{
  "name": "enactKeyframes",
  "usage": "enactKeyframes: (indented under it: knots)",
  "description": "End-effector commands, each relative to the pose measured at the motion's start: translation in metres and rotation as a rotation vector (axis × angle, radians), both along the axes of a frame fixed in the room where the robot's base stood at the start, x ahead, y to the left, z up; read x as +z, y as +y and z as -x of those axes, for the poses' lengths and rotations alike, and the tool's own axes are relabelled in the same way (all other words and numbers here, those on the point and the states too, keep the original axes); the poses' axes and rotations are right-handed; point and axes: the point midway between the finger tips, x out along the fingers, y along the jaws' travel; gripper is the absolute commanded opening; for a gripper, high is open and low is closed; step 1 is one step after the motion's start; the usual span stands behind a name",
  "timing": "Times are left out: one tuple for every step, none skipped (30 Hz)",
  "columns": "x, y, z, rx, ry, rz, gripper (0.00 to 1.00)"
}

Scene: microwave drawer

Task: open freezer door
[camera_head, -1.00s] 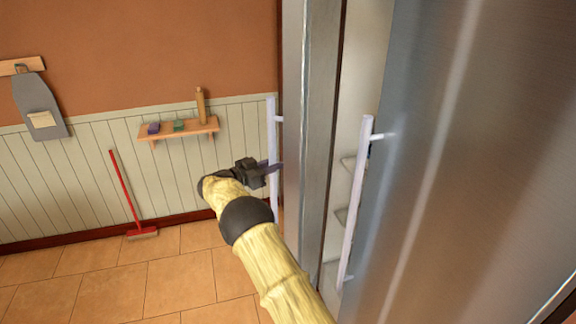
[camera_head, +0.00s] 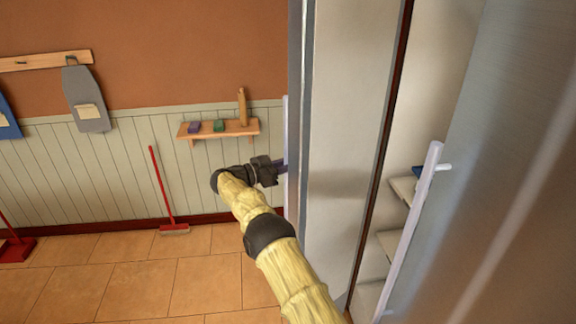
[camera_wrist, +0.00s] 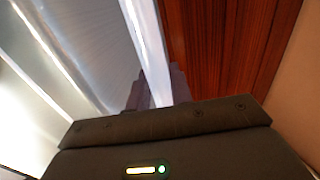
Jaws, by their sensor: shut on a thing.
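The freezer door (camera_head: 345,160) is swung open, with its pale inner side facing the head camera. Its long light handle (camera_head: 286,125) runs upright along the outer side, partly hidden by the door edge. My gripper (camera_head: 280,168) is at this handle, shut on it. In the wrist view the fingers (camera_wrist: 158,88) close around the pale handle bar (camera_wrist: 148,45), with the metallic door face (camera_wrist: 85,40) to its left. The other door (camera_head: 500,200), of brushed steel, stands at the right with its own handle (camera_head: 412,225).
Shelves (camera_head: 390,245) show inside the opening between the doors. A small wall shelf (camera_head: 220,130) with several items and a red broom (camera_head: 162,190) are behind my arm.

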Motion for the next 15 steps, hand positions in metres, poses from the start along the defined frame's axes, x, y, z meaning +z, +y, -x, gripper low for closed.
enactKeyframes:
  knots:
    - [0.0001,-0.0011,-0.0004,-0.001,0.000,0.001,0.00]
    - [0.0000,-0.0014,-0.0004,-0.001,0.000,0.001,0.00]
    - [0.0000,-0.0015,-0.0003,-0.002,0.000,0.001,0.00]
    - [0.0000,-0.0017,-0.0003,-0.002,0.000,0.001,0.00]
    - [0.0000,-0.0018,-0.0003,-0.002,0.000,0.001,0.00]
    - [0.0000,-0.0020,-0.0003,-0.002,0.001,0.001,0.00]
    - [-0.0001,-0.0022,-0.0003,-0.003,0.001,0.001,0.00]
    - [-0.0001,-0.0022,-0.0003,-0.003,0.001,0.001,0.27]
    - [-0.0001,-0.0019,-0.0003,-0.002,0.001,0.001,0.35]
    - [-0.0001,-0.0014,-0.0002,-0.002,0.001,0.001,0.41]
    - [-0.0001,-0.0009,-0.0001,-0.001,0.001,0.001,0.41]
    - [-0.0002,0.0000,0.0001,0.000,0.001,0.001,0.41]
    - [-0.0002,0.0006,0.0001,0.001,0.001,0.001,0.41]
    - [-0.0002,0.0012,0.0003,0.001,0.001,0.001,0.41]
    - [-0.0002,0.0018,0.0003,0.002,0.001,0.001,0.41]
